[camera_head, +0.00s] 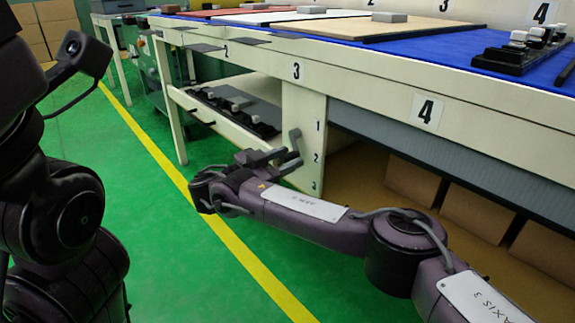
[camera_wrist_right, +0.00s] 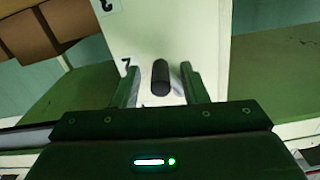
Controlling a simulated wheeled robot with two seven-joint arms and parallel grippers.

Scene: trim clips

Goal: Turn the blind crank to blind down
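The blind crank (camera_head: 294,138) is a grey handle on the white panel marked 1, 2, 3 under the workbench. In the right wrist view its dark knob (camera_wrist_right: 160,77) shows end-on between my two fingers. My right gripper (camera_head: 274,163) is open at the crank, with a visible gap on both sides of the knob. The blind (camera_head: 455,152) is a grey ribbed sheet under the bench edge marked 4. It hangs partway, with brown boxes visible below it. My left arm shows at the left edge, but its gripper fingers do not.
The workbench (camera_head: 380,75) runs along the top and right, with boards, a blue mat (camera_head: 440,52) and dark fixtures on it. A lower shelf (camera_head: 232,118) holds clips left of the panel. The green floor (camera_head: 120,180) with a yellow line is clear.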

